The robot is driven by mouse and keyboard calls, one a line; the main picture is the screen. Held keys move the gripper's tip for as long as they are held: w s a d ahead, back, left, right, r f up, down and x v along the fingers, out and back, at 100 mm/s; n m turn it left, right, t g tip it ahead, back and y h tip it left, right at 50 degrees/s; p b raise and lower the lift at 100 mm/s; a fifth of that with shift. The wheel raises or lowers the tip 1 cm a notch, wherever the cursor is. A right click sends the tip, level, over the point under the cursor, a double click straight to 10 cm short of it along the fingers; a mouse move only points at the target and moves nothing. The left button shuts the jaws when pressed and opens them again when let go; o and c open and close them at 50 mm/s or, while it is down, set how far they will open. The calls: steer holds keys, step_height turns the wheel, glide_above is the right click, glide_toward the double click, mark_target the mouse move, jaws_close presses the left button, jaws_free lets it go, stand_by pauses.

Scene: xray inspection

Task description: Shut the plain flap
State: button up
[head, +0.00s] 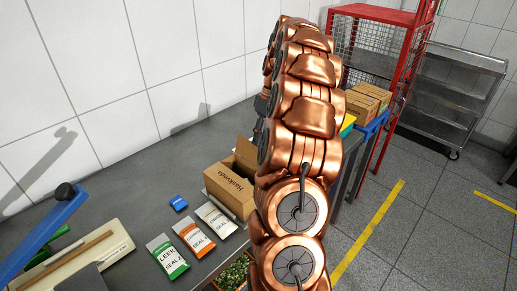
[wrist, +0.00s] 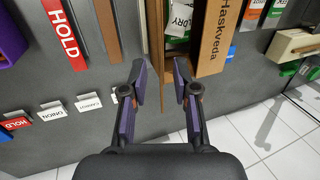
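The cardboard box (head: 228,191), marked Haskveda, stands on the grey bench with its top open in the head view. A bare brown flap (head: 245,149) stands up at its back; my arm covers the box's right side. In the wrist view the lettered side of the box (wrist: 220,38) is at upper right, with a green-and-white packet (wrist: 180,20) inside. A narrow brown panel (wrist: 155,40), seemingly a flap edge-on, runs down towards the gap between my fingers. My gripper (wrist: 160,75) is open, its fingers apart; contact with the panel cannot be told. The head view hides my gripper.
Labelled packets (head: 195,237) and a small blue item (head: 178,203) lie left of the box on the bench. A blue-armed device (head: 45,232) is at far left. A tray of green pieces (head: 233,274) is at the front. A red HOLD strip (wrist: 65,35) shows in the wrist view.

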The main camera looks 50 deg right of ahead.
mark_target(258, 149)
steer(key=shift+p+x, duration=0.6)
steer(key=shift+x, duration=1.8)
jaws_close()
